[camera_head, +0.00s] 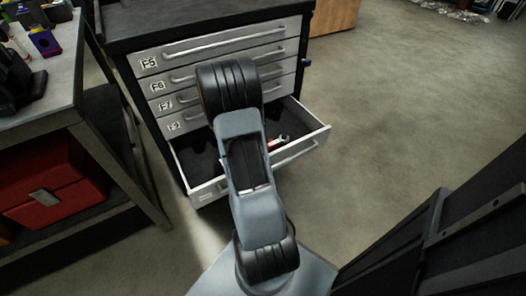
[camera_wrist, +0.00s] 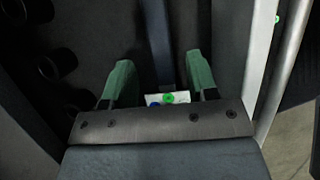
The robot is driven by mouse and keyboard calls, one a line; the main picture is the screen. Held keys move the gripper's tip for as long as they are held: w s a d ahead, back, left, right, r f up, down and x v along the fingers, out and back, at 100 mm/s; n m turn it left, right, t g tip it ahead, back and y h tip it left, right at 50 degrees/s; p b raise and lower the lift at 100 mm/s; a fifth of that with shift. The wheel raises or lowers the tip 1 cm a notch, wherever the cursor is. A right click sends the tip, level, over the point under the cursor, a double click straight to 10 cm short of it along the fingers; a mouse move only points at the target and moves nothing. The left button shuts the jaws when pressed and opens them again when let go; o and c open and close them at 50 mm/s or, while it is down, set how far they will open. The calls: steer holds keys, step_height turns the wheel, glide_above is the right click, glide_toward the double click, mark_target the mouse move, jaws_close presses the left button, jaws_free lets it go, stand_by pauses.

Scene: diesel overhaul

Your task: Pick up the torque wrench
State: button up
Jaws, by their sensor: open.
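The bottom drawer (camera_head: 318,134) of the cabinet is pulled open. A small red and silver tool (camera_head: 279,140) lies in it, partly hidden by my arm; I cannot tell if it is the torque wrench. My gripper (camera_wrist: 158,78) is open over the dark drawer inside, its two green fingers apart. A long dark blue-grey bar (camera_wrist: 157,40) runs down between the fingers; I cannot tell whether it is a tool or part of the drawer. A white piece with green and blue dots (camera_wrist: 167,98) shows between the finger bases. My arm hides the gripper in the head view.
In the wrist view, dark round holders (camera_wrist: 58,62) line the left, and the pale drawer wall (camera_wrist: 262,60) runs close on the right. Shut drawers (camera_head: 165,85) rise above the open one. A workbench with a red box (camera_head: 50,180) stands left.

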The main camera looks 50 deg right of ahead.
steer(key=shift+b+x, duration=1.35)
steer(key=shift+x, duration=1.3)
steer(key=shift+a, duration=0.1)
steer(key=shift+c, duration=0.4)
jaws_close()
